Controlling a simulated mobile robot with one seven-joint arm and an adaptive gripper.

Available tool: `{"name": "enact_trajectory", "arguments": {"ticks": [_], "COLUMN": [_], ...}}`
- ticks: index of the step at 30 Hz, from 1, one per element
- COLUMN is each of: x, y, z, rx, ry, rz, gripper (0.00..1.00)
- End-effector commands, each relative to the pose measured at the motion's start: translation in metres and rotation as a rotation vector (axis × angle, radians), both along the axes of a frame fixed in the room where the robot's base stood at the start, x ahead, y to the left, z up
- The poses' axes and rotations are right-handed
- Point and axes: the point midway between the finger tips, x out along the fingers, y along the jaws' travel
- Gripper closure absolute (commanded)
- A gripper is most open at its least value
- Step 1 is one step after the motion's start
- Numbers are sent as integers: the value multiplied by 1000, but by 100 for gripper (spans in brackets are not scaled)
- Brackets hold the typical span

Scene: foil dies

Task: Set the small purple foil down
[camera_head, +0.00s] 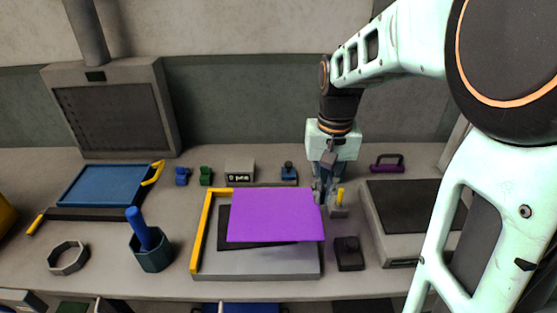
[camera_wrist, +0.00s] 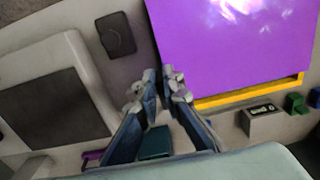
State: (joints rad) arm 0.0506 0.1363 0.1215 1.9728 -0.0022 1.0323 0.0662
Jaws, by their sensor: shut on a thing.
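The purple foil (camera_head: 275,215) is a flat, shiny sheet over a grey board (camera_head: 255,265) with yellow edges at its left and back. A black sheet (camera_head: 229,228) shows partly from under it. My gripper (camera_head: 319,192) is at the foil's back right corner, shut on its edge. In the wrist view the foil (camera_wrist: 230,45) fills the upper right, and my fingertips (camera_wrist: 163,82) meet at its near corner. The foil looks level and seems to sit a little above the board; I cannot tell the gap exactly.
A black block (camera_head: 348,253) stands right of the board, and a grey machine with a dark top (camera_head: 415,206) further right. A dark cup with a blue tool (camera_head: 150,248) stands left. Small blue and green items and a labelled box (camera_head: 240,171) line the back.

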Motion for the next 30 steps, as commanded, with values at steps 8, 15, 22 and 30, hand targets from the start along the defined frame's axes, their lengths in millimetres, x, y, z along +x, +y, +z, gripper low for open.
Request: {"name": "enact_trajectory", "arguments": {"ticks": [8,15,22,30], "x": [37,54,60,60], "y": [45,64,71,71], "z": [-38,-67,-79,-109], "rx": [1,0,1,1], "ry": [5,1,0,0], "rz": [3,0,0,-1], "gripper": [100,100,100,100]}}
